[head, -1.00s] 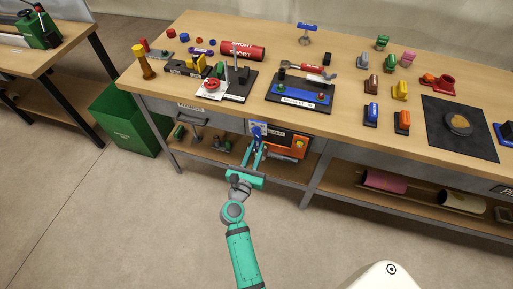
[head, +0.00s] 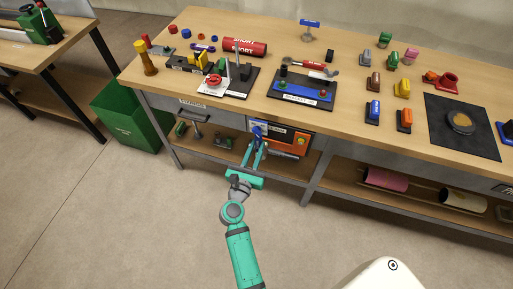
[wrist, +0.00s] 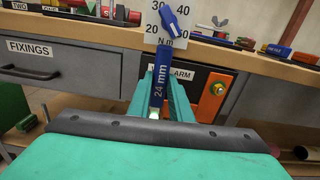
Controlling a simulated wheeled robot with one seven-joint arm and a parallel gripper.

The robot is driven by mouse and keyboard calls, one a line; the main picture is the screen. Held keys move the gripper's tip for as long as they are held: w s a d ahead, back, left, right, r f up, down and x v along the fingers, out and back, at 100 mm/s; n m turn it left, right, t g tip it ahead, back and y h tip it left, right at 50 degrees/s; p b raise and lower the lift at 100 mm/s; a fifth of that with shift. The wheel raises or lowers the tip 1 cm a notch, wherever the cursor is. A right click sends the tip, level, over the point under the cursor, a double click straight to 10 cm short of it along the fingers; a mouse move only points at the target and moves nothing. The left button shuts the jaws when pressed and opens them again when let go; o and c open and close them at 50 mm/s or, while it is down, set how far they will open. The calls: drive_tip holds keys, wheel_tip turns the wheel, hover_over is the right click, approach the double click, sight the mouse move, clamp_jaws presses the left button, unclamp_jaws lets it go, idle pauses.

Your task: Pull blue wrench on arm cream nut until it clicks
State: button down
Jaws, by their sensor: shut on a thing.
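The blue wrench (wrist: 162,78), marked 24 mm, stands nearly upright in the wrist view. In the head view it is a small blue shape (head: 257,132) at the bench front. My teal gripper (wrist: 161,102) is shut on the wrench, with a finger on each side; it also shows in the head view (head: 256,149). A white dial (wrist: 167,28) marked in N m stands behind the wrench top, its blue pointer tilted. An orange arm (wrist: 213,98) with a small green round part is to the right. I cannot make out the cream nut; the wrench and fingers cover that area.
A grey drawer labelled FIXINGS (wrist: 55,70) is left of the gripper. The wooden bench top (head: 215,105) above holds several parts and stands. A green bin (head: 125,115) is at the left. Pipes lie on the lower shelf at right. The floor in front is clear.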

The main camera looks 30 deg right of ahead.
sight(257, 145)
drive_tip(key=shift+s+a, duration=0.1)
drive_tip(key=shift+a, duration=0.05)
drive_tip(key=shift+v, duration=1.3)
